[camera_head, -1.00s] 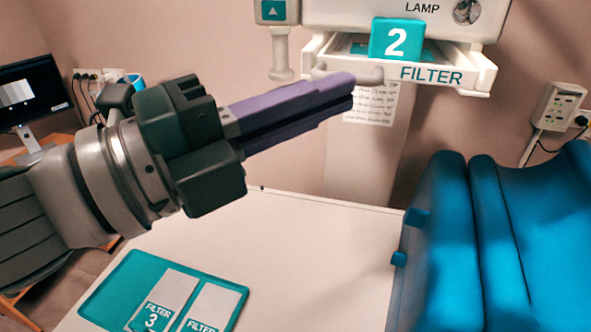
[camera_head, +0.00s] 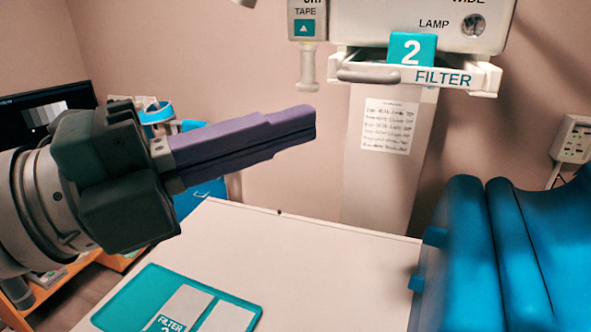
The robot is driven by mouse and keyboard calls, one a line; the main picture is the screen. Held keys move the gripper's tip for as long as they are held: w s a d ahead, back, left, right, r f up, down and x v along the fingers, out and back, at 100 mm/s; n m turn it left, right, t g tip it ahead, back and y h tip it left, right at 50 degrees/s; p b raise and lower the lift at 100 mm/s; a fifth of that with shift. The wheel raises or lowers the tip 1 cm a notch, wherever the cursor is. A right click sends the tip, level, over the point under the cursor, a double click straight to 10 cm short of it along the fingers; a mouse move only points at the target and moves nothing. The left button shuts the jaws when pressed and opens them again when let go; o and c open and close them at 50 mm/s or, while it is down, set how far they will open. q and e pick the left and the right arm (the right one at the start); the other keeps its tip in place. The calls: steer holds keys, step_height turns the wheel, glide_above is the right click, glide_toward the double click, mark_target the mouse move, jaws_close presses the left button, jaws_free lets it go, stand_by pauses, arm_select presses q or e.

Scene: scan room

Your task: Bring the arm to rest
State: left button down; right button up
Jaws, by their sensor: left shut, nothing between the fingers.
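My left gripper (camera_head: 310,123) comes in from the left with its two purple fingers shut and nothing between them. It is in the air above the white table (camera_head: 320,260), left of the machine's filter tray (camera_head: 455,77) and apart from it. My right gripper is not in view.
A teal block marked 2 (camera_head: 412,50) stands at the filter tray. A teal mat (camera_head: 118,311) with filter cards (camera_head: 228,318) lies on the table's near left. A blue padded chair (camera_head: 470,260) fills the right. A monitor (camera_head: 35,120) stands at the left. The table's middle is clear.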

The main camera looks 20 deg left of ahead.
arm_select(q)
steer(key=b+v, duration=0.2)
steer(key=v, duration=0.2)
steer(key=shift+s+a, duration=0.2)
steer(key=shift+a, duration=0.2)
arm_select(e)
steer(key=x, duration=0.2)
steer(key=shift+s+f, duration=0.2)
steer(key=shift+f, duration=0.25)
arm_select(q)
steer(key=w+a+f+n+y, duration=0.2)
steer(key=a+f+n+y, duration=0.85)
steer(key=n, duration=0.75)
steer(key=s+d+f+n+g+y, duration=0.1)
steer(key=s+d+f+n+g, duration=0.1)
steer(key=s+f+n+g, duration=0.3)
steer(key=s+d+f+n+g+y, duration=0.25)
steer(key=s+f+g, duration=0.2)
steer(key=s, duration=0.35)
step_height(320, 180, up, 14)
steer(key=s+d+p, duration=0.1)
steer(key=s+p, duration=0.1)
steer(key=p, duration=1.4)
steer(key=shift+r+n+g+h, duration=0.25)
steer(key=shift+n+g+h, duration=0.1)
steer(key=shift+g+h, duration=0.1)
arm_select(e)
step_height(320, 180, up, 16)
